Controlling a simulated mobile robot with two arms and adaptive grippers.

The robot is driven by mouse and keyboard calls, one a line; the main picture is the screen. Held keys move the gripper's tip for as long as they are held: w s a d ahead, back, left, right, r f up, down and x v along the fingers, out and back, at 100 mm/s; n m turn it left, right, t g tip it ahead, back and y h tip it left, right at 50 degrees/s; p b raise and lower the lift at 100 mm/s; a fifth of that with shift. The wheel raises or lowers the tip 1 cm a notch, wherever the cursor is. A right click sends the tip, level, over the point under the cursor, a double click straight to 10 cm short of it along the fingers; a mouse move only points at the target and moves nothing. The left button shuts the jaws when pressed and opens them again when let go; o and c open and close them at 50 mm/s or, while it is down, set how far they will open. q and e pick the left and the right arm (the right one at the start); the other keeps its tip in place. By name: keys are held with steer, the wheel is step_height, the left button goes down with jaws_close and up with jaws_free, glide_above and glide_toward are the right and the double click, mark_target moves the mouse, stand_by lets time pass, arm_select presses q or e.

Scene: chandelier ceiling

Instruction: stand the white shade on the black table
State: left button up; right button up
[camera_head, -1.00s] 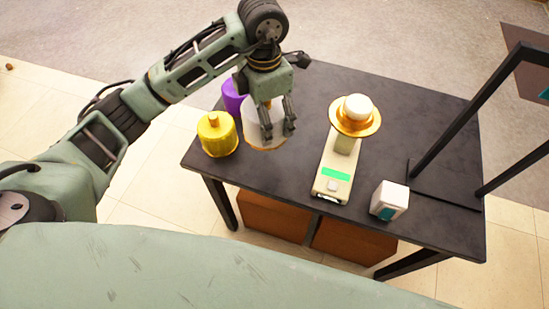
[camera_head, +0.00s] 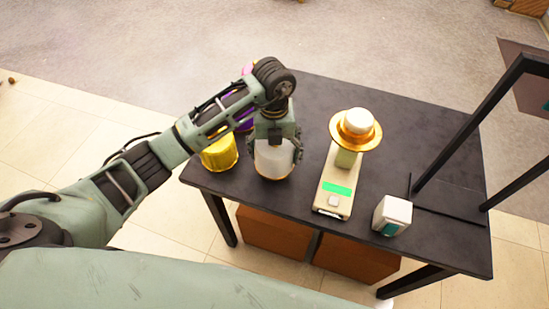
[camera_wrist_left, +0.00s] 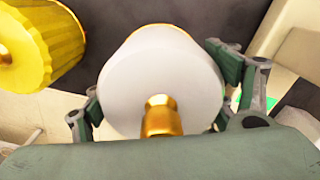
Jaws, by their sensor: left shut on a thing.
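The white shade (camera_head: 273,163) is between the fingers of my left gripper (camera_head: 275,148), over the front left part of the black table (camera_head: 410,110). I cannot tell whether its lower rim touches the tabletop. In the left wrist view the white shade (camera_wrist_left: 160,85) fills the space between the left gripper's fingers (camera_wrist_left: 165,95), with its gold neck facing the camera. The left gripper is shut on it. My right gripper is not in view.
A yellow shade (camera_head: 220,153) stands close left of the white one. A purple shade (camera_head: 243,122) is mostly hidden behind my arm. To the right are a scale (camera_head: 334,190) bearing a gold-rimmed piece (camera_head: 356,130), a small white box (camera_head: 392,215) and a black frame (camera_head: 465,130).

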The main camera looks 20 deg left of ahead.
arm_select(q)
step_height(320, 180, down, 4)
steer(key=shift+r+p, duration=0.1)
steer(key=shift+p, duration=0.2)
steer(key=shift+f, duration=0.2)
steer(key=o, duration=1.3)
